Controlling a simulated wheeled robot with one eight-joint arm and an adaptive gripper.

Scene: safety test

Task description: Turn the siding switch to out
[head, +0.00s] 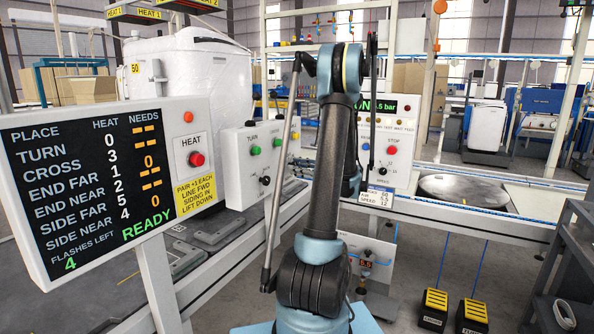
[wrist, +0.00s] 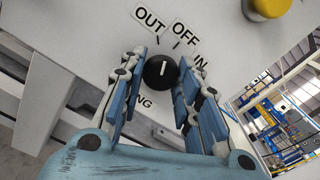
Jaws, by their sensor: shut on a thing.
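In the wrist view, the siding switch (wrist: 160,72) is a round black knob with a white line on its face. The white line stands nearly upright in the picture, towards the OUT label (wrist: 149,18). The OFF label (wrist: 185,36) and IN label (wrist: 199,65) lie to the right. Lower lettering ending in "NG" is partly covered by my fingers. My gripper (wrist: 161,75) has one blue finger on each side of the knob and is shut on it. In the head view my arm hides the fingertips.
A yellow button (wrist: 267,5) is near the switch. In the head view, a READY display board (head: 90,190) stands at left, a TURN control box (head: 235,165) in the middle, and a STOP box (head: 400,125) right of my arm. Yellow pedals (head: 433,308) are on the floor.

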